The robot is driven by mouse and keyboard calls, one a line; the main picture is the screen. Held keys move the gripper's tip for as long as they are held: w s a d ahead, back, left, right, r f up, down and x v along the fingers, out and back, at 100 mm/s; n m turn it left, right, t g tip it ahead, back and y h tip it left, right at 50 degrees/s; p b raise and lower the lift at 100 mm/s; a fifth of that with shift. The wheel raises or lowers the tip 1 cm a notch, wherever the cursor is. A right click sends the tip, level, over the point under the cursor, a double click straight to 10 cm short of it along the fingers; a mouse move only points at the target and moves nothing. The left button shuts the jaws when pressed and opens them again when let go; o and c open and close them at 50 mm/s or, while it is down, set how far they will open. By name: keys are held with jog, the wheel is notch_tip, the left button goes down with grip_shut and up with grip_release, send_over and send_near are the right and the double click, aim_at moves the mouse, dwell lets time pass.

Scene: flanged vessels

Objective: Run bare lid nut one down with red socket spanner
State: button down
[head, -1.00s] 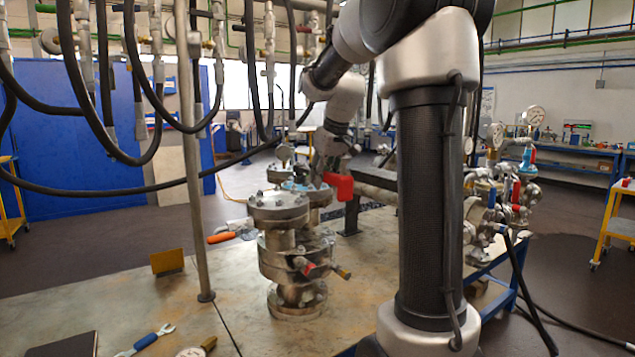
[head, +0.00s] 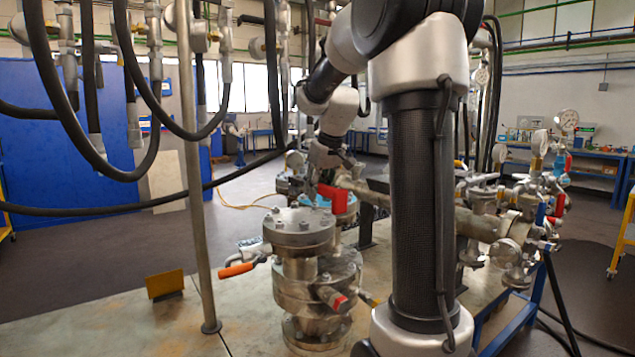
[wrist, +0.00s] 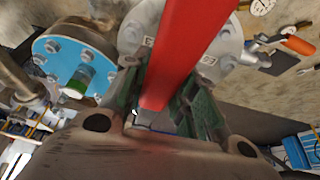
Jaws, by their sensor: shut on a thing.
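My gripper (wrist: 160,105) is shut on the red socket spanner (wrist: 185,50), a long red bar between the fingers in the wrist view. In the head view the red spanner (head: 335,199) shows below my gripper (head: 326,182), behind the front vessel. A bare grey lid (wrist: 222,35) with bolts and small white tags lies beyond the spanner in the wrist view, partly covered by it. I cannot tell which nut is number one, nor whether the spanner touches any nut. A blue lid (wrist: 60,78) with several nuts and a green-banded stud is at left.
The front flanged vessel (head: 299,228) stands on the bench with an orange-handled valve (head: 236,269) beside it. A steel post (head: 196,180) and hanging black hoses are at left. Pipework with gauges (head: 535,180) is at right. A yellow bracket (head: 164,285) stands on the bench.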

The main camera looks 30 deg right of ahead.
jog(key=shift+s+f, duration=0.1)
jog(key=shift+f, duration=1.1)
jog(key=shift+f, duration=1.1)
jog(key=a+m+h, duration=0.1)
jog(key=a+m, duration=0.1)
jog(key=w+a+m+h, duration=0.1)
jog(key=a+m, duration=0.2)
jog(key=w+a+m, duration=0.1)
jog(key=a+m, duration=0.1)
jog(key=shift+w+a+g+h, duration=0.25)
jog(key=shift+a+g+h, duration=0.15)
jog(key=shift+w+a+m, duration=0.3)
jog(key=shift+a+m, duration=0.1)
jog(key=shift+m, duration=0.4)
